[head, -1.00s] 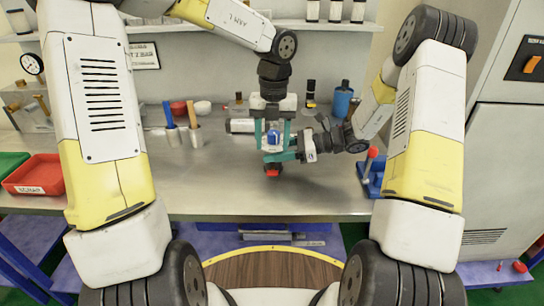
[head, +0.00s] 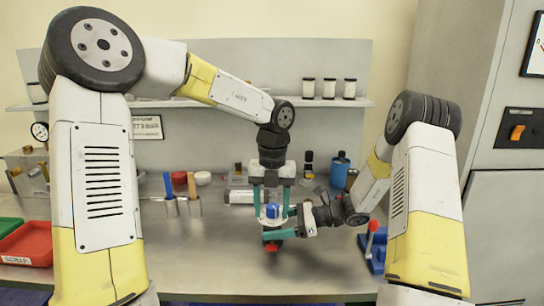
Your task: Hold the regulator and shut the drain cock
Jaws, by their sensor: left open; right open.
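The regulator (head: 271,211) stands upright over the bench, with a blue part and pale body showing. The red drain cock (head: 272,246) shows at its lower end. My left gripper (head: 271,214) points straight down from above, its teal fingers open on either side of the regulator's upper part. My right gripper (head: 267,230) comes in from the right, its teal fingers open at the regulator's lower part, just above the red cock. The fingers hide much of the body, and I cannot tell whether they touch it.
A blue bottle (head: 340,169) and a blue stand with a red-knobbed lever (head: 373,228) are at the right. A red scrap tray (head: 27,244) lies far left. The front bench (head: 210,270) is clear.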

